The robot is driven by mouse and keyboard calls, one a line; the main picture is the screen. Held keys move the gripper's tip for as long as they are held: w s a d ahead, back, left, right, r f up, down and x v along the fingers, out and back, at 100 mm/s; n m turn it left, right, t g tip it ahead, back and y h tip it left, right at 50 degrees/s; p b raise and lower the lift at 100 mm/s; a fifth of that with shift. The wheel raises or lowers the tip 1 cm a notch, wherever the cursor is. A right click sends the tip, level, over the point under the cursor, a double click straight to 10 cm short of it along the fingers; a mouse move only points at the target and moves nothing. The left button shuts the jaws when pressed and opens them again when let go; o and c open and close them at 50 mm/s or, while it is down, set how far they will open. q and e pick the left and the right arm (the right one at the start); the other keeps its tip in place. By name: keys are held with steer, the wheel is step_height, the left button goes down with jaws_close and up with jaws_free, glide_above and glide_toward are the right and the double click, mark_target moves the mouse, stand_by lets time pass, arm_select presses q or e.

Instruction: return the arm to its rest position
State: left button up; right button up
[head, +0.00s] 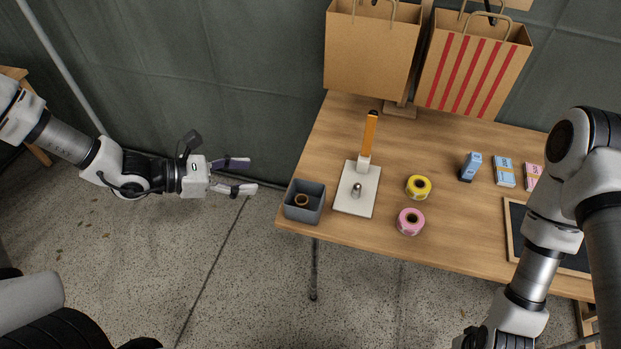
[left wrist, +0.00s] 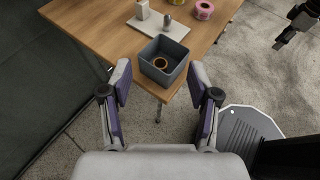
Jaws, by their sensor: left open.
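My left gripper (head: 240,176) is open and empty in the head view, held out over the floor to the left of the table. Its two fingers also show in the left wrist view (left wrist: 160,82), spread apart, with the table corner beyond them. My left arm reaches in from the left edge of the head view. My right arm comes down the right side of the head view, and its gripper is cut off at the bottom edge. In the left wrist view part of a dark gripper shows at the top right, and its jaw state is unclear.
The wooden table (head: 450,257) holds a grey bin (head: 304,214) with a brown ring inside at its near left corner. Beside it are a white-based stand (head: 345,203), a yellow roll (head: 418,187) and a pink roll (head: 410,222). Paper bags (head: 372,50) hang behind. Floor left of the table is clear.

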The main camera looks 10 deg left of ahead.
arm_select(q)
steer(key=s+d+f+m+g+y, duration=0.1)
steer(key=s+d+f+m+g, duration=0.3)
steer(key=s+f, duration=0.45)
steer(key=s+d+f+m+g+y, duration=0.25)
steer(key=s+f+g, duration=0.35)
steer(key=s, duration=0.5)
steer(key=s+a+f+m+g+y, duration=0.4)
steer(key=s+a+m+y, duration=0.3)
steer(key=s+m, duration=0.35)
steer(key=w+f+m+t, duration=0.2)
steer(key=w+m+t, duration=0.4)
steer(key=w, duration=0.3)
steer(key=shift+w+d+f+m+t+y, duration=0.2)
steer(key=shift+f+m+t+y, duration=0.15)
steer(key=shift+m, duration=0.35)
